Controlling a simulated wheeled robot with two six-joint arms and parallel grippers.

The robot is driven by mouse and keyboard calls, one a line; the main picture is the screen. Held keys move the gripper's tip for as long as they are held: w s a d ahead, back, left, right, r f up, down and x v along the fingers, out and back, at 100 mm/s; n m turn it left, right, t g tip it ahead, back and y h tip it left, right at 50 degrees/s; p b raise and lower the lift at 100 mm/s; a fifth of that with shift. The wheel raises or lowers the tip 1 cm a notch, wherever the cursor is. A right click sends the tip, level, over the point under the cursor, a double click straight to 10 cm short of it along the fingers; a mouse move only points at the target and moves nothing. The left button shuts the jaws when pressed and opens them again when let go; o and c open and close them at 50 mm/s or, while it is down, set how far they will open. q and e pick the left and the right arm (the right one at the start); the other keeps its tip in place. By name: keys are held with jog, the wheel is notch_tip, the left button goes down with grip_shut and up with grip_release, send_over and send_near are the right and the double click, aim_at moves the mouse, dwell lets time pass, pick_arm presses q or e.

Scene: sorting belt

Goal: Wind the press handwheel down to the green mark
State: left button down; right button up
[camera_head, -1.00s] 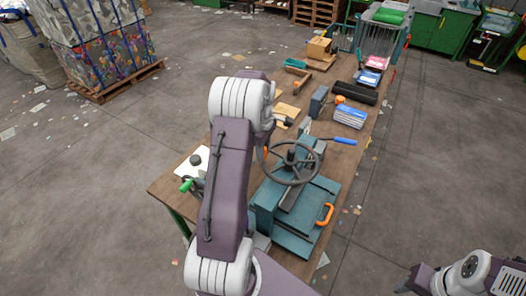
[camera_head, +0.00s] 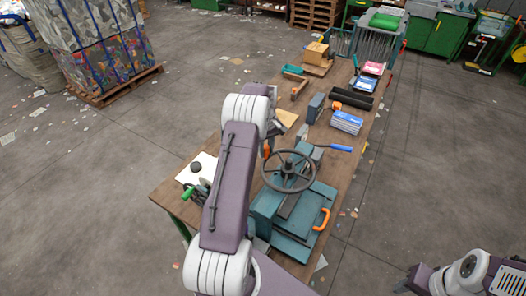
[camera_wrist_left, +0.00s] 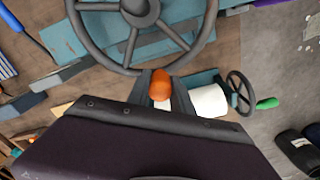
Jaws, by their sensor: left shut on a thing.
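The press (camera_head: 297,233) is a teal block with a flat plate, standing at the near end of the wooden bench. Its dark grey spoked handwheel (camera_head: 289,171) lies flat on top; its rim and hub also fill the top of the left wrist view (camera_wrist_left: 139,40). An orange handle knob (camera_wrist_left: 161,84) sits at the wheel's rim. My left gripper (camera_wrist_left: 160,92) is shut on this knob, its fingers on both sides. In the head view my arm partly covers this spot. My right gripper (camera_head: 408,284) is dark and partly visible low at the right, away from the bench. I cannot make out the green mark.
An orange pull handle (camera_head: 321,219) and a blue lever (camera_head: 336,147) stick out near the press. A green handle (camera_head: 188,192) is at the bench's left edge. Blue books (camera_head: 346,122) and a black roll (camera_head: 352,98) lie farther back.

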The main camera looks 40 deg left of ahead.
pick_arm(q)
jog(key=shift+w+r+m+p, duration=0.2)
jog(key=shift+w+m+p, duration=0.25)
jog(key=shift+w+m, duration=0.7)
jog(key=shift+w+d+m+p, duration=0.2)
jog(key=shift+w+m+p, duration=0.15)
jog(key=shift+w+m, duration=0.6)
jog(key=c, duration=1.4)
grip_release()
jog(key=shift+o, duration=1.4)
jog(key=shift+d+f, duration=0.1)
jog(key=shift+f, duration=0.05)
